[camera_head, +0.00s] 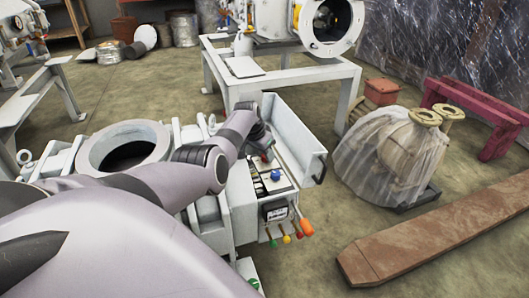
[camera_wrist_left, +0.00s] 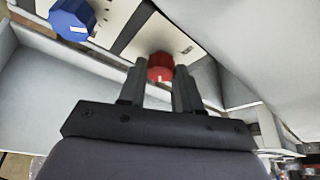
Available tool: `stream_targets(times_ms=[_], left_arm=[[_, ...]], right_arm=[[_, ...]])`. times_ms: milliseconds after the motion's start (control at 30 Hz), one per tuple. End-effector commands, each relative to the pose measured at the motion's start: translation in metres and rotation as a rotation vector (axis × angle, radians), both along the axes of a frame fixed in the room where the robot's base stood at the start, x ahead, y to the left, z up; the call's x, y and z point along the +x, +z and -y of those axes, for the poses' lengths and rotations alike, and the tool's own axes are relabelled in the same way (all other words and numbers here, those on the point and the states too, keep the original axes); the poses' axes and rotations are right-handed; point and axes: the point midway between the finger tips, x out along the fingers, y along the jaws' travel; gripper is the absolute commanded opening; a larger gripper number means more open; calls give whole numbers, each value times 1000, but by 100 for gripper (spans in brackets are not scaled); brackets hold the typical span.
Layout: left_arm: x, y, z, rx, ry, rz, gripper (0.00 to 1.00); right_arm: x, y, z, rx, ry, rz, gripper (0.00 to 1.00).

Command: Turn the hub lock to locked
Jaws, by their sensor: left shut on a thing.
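My left gripper (camera_head: 264,148) reaches down onto the control panel (camera_head: 283,186) of the white machine. In the left wrist view its two dark fingers (camera_wrist_left: 159,76) stand on either side of a red knob (camera_wrist_left: 160,66) and are shut on it. The knob carries a white mark on its near side. A blue knob (camera_wrist_left: 72,19) with a white mark sits on the same panel, apart from the fingers; it also shows in the head view (camera_head: 275,175). I cannot read the panel labels, and I cannot tell which lock position the red knob is in. My right gripper is out of view.
A raised white lid or side wall (camera_head: 297,138) stands beside the panel. An orange-handled part (camera_head: 306,227) and small coloured knobs are at its front. A round chamber opening (camera_head: 125,152) lies left. A wrapped pump (camera_head: 388,152) and rusty beam (camera_head: 440,230) lie right.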

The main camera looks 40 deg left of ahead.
Motion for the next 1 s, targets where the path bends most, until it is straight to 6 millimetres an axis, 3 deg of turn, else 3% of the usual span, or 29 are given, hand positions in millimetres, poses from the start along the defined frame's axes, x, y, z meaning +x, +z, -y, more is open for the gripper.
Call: stream_targets(times_ms=[533,1000], left_arm=[[0,0,3,3,410,-2,3],[3,-3,5,2,840,0,3]], right_arm=[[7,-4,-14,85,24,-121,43],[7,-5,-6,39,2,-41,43]])
